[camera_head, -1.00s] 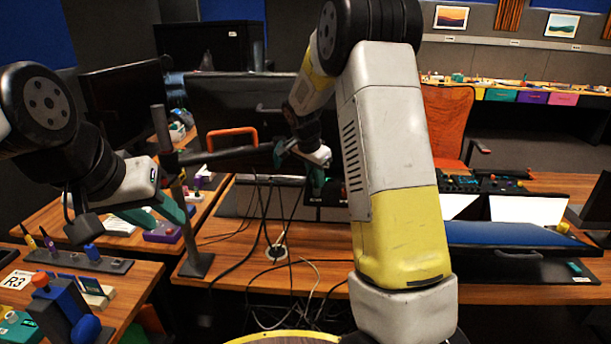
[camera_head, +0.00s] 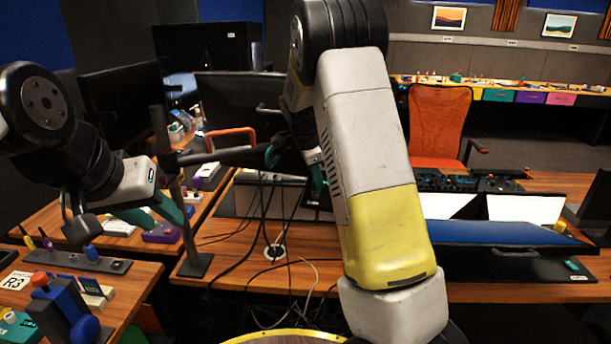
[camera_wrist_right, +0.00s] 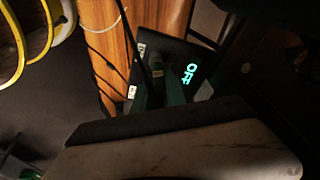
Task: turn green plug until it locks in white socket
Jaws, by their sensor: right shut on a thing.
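My right gripper (camera_head: 297,167) is over the back of the middle desk, partly hidden behind my right arm. In the right wrist view its teal fingers (camera_wrist_right: 172,92) are shut on a dark, upright, cylindrical thing with a cable, which I take to be the green plug (camera_wrist_right: 155,78); its colour is hard to tell in the shade. It is in front of a dark box with a lit "OFF" display (camera_wrist_right: 190,74). I cannot make out the white socket or whether the plug sits in it. My left gripper (camera_head: 155,212) is open and empty above the left desk.
Black cables hang by the right gripper and run over the desk near a round white cable outlet (camera_head: 276,252). A dark metal post (camera_head: 178,210) stands between the arms. Monitors are behind. A blue tilted panel (camera_head: 500,233) lies at right. An orange chair (camera_head: 437,125) is behind.

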